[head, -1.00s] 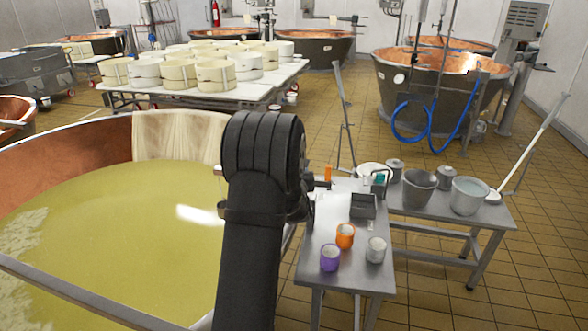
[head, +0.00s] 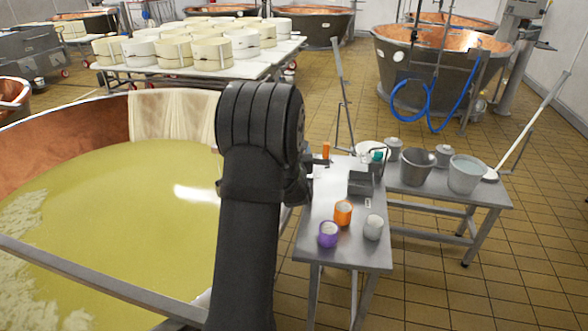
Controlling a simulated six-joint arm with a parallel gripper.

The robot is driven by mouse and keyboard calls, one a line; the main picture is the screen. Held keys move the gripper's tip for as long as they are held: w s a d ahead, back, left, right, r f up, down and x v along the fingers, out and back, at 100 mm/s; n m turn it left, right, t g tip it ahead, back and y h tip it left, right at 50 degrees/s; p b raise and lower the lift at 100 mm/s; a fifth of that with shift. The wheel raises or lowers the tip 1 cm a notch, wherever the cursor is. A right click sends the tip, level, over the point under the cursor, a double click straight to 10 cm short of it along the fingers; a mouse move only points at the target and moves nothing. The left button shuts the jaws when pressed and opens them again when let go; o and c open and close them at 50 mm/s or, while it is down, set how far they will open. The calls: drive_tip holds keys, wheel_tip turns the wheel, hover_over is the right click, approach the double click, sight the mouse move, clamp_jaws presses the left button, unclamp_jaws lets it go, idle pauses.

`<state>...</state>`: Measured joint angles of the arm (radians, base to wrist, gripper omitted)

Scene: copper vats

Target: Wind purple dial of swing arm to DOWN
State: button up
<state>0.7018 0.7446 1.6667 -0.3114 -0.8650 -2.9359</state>
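No swing arm or dial that I can make out for certain shows in the head view. The only purple thing is a small round cup-like piece (head: 328,234) with a pale top, at the front left of the small steel table (head: 343,258). I cannot tell whether it is a dial, and no DOWN mark is readable. An orange cup (head: 343,213) stands just behind it, and a grey-white cup (head: 373,228) to its right. My dark arm stands upright in the middle, left of the table.
A large copper vat of yellow liquid (head: 110,235) fills the left, with a metal bar across its front. A grey box (head: 361,182) is on the table. Buckets (head: 417,167) stand on a second table at right. Tiled floor (head: 530,270) is clear at far right.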

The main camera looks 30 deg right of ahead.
drive_tip(key=v, duration=1.5)
